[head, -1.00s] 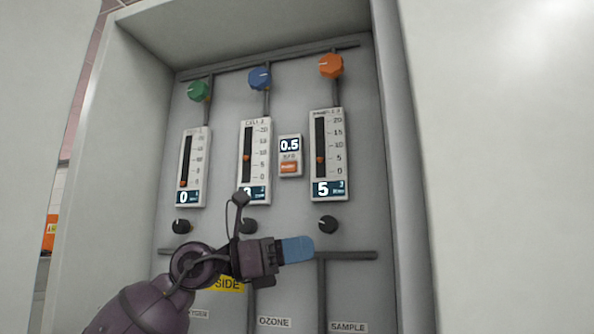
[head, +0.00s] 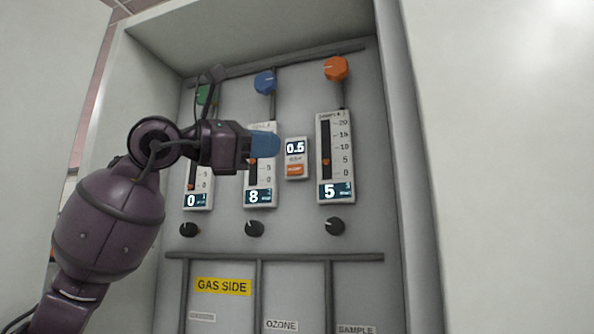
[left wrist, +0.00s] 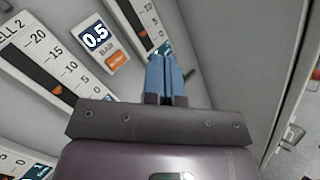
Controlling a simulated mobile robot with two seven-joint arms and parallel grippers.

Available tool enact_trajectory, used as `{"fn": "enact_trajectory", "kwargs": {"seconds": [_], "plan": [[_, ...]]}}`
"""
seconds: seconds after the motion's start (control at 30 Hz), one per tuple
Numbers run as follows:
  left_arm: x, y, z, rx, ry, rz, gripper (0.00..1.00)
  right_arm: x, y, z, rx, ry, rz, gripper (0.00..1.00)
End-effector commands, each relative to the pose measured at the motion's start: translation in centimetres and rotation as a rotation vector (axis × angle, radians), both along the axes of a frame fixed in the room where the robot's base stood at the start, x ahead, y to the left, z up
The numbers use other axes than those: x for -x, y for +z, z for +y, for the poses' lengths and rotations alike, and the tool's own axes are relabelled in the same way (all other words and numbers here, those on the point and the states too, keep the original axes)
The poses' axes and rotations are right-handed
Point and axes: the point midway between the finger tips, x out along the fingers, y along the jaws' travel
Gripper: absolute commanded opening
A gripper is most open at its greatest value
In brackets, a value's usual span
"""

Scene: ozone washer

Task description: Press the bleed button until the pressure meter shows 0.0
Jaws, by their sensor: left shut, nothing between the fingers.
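The pressure meter (head: 296,148) is a small white box on the grey panel between two flow meters, and its display reads 0.5. The orange bleed button (head: 295,170) is on the lower part of that box. My left gripper (head: 265,145) is shut and empty, its blue fingers just left of the pressure meter in the head view. In the left wrist view, the meter (left wrist: 95,38) and the orange button (left wrist: 117,62) lie up and left of the shut blue fingers (left wrist: 165,65). I cannot tell whether the fingers touch the panel. My right gripper is not in view.
The middle flow meter (head: 258,197) reads 8 and is partly hidden by my gripper. The right flow meter (head: 336,190) reads 5, the left one (head: 198,201) 0. Green, blue (head: 265,82) and orange (head: 336,68) knobs sit above, black knobs (head: 334,226) below. Cabinet walls flank the panel.

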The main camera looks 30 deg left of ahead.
Motion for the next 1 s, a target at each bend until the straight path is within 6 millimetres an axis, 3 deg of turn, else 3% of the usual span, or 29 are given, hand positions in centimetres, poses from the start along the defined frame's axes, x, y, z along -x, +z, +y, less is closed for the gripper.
{"fn": "enact_trajectory", "kwargs": {"seconds": [0.47,1.0], "plan": [[-0.5,0.0,0.1,0.0,-0.001,0.001,0.0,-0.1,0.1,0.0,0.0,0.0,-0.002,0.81],[-6.3,0.1,1.5,0.001,0.0,0.002,0.0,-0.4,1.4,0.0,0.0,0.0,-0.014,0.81]]}}
